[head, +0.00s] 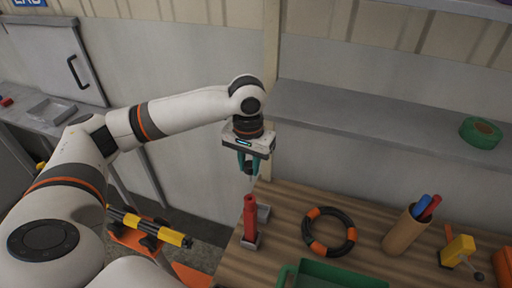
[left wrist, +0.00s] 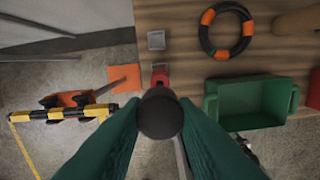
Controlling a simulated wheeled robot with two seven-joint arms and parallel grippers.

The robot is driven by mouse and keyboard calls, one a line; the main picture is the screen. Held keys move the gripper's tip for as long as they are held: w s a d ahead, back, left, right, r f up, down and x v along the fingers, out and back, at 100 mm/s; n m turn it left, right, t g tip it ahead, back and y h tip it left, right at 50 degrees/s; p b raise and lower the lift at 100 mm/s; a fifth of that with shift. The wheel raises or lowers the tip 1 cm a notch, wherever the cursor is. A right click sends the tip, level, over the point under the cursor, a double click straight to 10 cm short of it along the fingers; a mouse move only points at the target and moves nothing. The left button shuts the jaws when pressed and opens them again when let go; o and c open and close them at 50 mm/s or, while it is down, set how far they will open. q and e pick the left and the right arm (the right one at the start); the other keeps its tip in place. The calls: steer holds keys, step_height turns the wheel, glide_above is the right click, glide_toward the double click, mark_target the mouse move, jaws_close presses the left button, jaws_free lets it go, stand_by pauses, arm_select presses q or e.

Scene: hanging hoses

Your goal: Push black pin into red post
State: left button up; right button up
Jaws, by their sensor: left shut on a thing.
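The red post (head: 250,218) stands upright near the left edge of the wooden bench. My left gripper (head: 249,164) has teal fingers and points down above the post, with a gap between them. My right gripper does not show.
A small grey tray (head: 263,213) sits beside the post. A black and orange ring (head: 312,246), a green bin (head: 283,276) and a cardboard holder (head: 402,233) with pens stand to the right. A grey shelf (head: 380,115) runs behind. A yellow and black barrier (head: 150,227) is at left.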

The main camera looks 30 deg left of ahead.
mark_target(248, 174)
arm_select(q)
steer(key=shift+s, duration=0.3)
steer(key=shift+r, duration=0.1)
steer(key=shift+p, duration=0.3)
step_height(248, 174, down, 2)
steer(key=shift+w+f+b, duration=0.1)
steer(key=shift+b, duration=0.2)
step_height(248, 174, down, 2)
steer(key=shift+f, duration=0.15)
steer(key=shift+f+b, duration=0.4)
steer(key=shift+f, duration=0.35)
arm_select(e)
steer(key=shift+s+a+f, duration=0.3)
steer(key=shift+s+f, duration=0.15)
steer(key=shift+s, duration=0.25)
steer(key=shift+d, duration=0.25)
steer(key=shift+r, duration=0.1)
